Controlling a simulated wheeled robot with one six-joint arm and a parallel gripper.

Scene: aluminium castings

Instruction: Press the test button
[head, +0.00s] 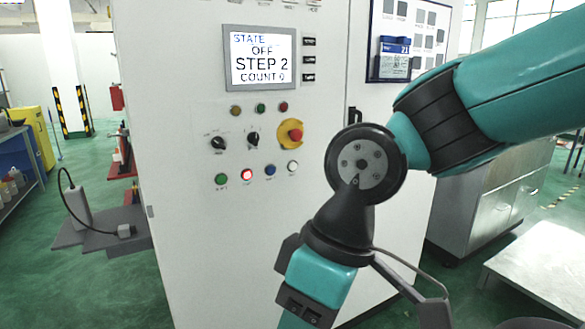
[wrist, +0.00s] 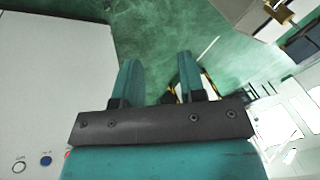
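A white control cabinet (head: 190,255) carries a bottom row of small buttons in the head view: green (head: 221,179), lit red (head: 246,174), blue (head: 270,170) and white (head: 292,166). Their labels are too small to read, so I cannot tell which is the test button. The blue button (wrist: 46,160) and white button (wrist: 19,168) also show at the lower left of the wrist view. My gripper (wrist: 159,72) is open and empty, its two teal fingers apart, clear of the buttons. In the head view its fingertips are not seen.
A screen (head: 260,58) reads STATE OFF, STEP 2, COUNT 0. Below it are small lamps, two black knobs (head: 219,143) and a red emergency stop (head: 291,131) on yellow. A grey metal cabinet (head: 480,205) stands at the right. Green floor is open at the left.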

